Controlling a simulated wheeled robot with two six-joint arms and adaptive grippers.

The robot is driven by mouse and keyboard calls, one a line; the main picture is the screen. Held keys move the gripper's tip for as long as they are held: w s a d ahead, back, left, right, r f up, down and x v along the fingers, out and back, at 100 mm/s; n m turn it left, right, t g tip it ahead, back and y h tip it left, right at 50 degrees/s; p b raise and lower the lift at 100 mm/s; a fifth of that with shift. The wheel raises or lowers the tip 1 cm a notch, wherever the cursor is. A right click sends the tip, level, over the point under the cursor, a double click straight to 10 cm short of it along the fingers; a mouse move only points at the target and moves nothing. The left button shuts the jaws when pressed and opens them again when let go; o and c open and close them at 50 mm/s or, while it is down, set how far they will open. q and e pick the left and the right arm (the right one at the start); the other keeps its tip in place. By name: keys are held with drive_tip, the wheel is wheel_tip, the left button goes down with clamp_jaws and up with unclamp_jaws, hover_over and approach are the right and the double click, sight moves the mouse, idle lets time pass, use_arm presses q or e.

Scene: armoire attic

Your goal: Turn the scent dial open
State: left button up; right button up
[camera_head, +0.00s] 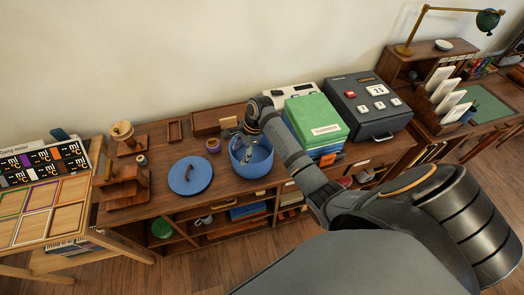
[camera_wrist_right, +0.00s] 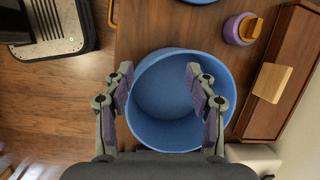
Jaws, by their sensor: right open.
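A small purple pot with an orange-yellow knob on top, which looks like the scent dial (camera_head: 212,145), stands on the wooden cabinet top, just left of a blue bowl (camera_head: 262,166). In the right wrist view the purple pot with its knob (camera_wrist_right: 243,28) shows at the upper right, apart from the fingers. My right gripper (camera_head: 246,150) is over the blue bowl, pointing down. In the wrist view its fingers (camera_wrist_right: 157,76) are spread and empty above the bowl's inside (camera_wrist_right: 170,105). My left gripper is not in view.
A blue lid (camera_head: 190,175) lies left of the bowl. A wooden box (camera_head: 213,120) stands behind the purple pot. Green and blue books (camera_head: 316,122) and a dark device (camera_head: 368,105) stand to the right. A wooden stand (camera_head: 124,180) is at the left.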

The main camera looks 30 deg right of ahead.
drive_tip(key=s+f+n+h, duration=0.1)
drive_tip(key=s+f+n, duration=0.1)
drive_tip(key=s+n, duration=0.6)
drive_tip(key=shift+s+d+t+h, duration=0.15)
drive_tip(key=shift+s+t+h, duration=0.15)
drive_tip(key=shift+s+h, duration=0.15)
drive_tip(key=s+d+r+n+t+h, duration=0.15)
drive_tip(key=s+r+n, duration=0.35)
drive_tip(key=s+n, duration=0.75)
drive_tip(key=s+d+f+g+h, duration=0.1)
drive_tip(key=s+f, duration=0.1)
drive_tip(key=f, duration=1.1)
drive_tip(key=s+d+f, duration=0.2)
drive_tip(key=f, duration=1.1)
drive_tip(key=s+d+f+g, duration=0.1)
drive_tip(key=s+f, duration=1.5)
drive_tip(key=s, duration=0.2)
drive_tip(key=shift+m, duration=0.45)
